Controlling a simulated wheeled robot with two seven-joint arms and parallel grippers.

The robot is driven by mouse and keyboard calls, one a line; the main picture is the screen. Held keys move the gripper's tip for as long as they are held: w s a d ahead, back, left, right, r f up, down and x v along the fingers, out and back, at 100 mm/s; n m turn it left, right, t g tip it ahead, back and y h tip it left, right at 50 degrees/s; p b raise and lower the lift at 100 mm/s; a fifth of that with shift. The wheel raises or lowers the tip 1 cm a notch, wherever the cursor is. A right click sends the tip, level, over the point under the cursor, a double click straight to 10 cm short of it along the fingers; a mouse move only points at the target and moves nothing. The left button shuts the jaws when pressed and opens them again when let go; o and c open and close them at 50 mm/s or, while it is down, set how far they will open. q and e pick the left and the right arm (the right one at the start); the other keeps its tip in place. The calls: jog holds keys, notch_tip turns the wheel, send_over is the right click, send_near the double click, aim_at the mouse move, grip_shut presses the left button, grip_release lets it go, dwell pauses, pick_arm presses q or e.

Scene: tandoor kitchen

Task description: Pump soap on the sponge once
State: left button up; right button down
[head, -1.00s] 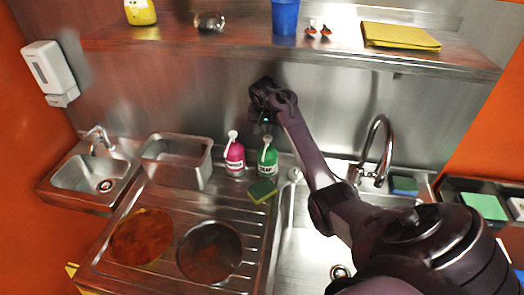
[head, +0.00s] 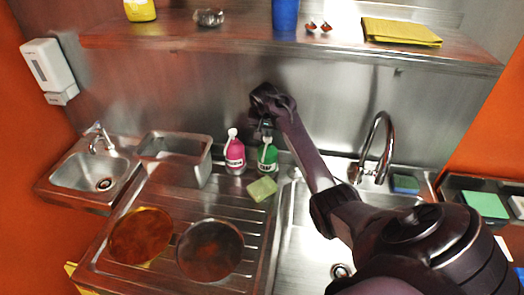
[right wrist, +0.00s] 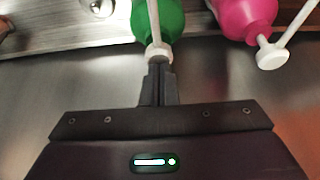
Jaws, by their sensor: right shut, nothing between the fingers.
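A green soap bottle (head: 268,158) with a white pump head (right wrist: 159,52) stands at the back of the drainboard. My right gripper (head: 267,129) is shut and empty, pointing down onto the pump head. In the right wrist view its fingertips (right wrist: 158,68) meet the pump head and appear to touch it. The sponge (head: 262,190) lies on the drainboard just in front of the green bottle, its top pale green. My left gripper is not in view.
A pink bottle (head: 235,155) with a white pump stands close to the left of the green one. A metal bin (head: 190,172), two round plates (head: 210,250) and a tall faucet (head: 377,150) are around. The shelf (head: 200,38) hangs above the gripper.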

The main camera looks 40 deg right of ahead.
jog(key=shift+s+a+f, duration=0.1)
jog(key=shift+f, duration=0.1)
jog(key=shift+r+p, duration=1.05)
jog(key=shift+r, duration=0.35)
notch_tip(320, 180, up, 6)
dwell(0.8)
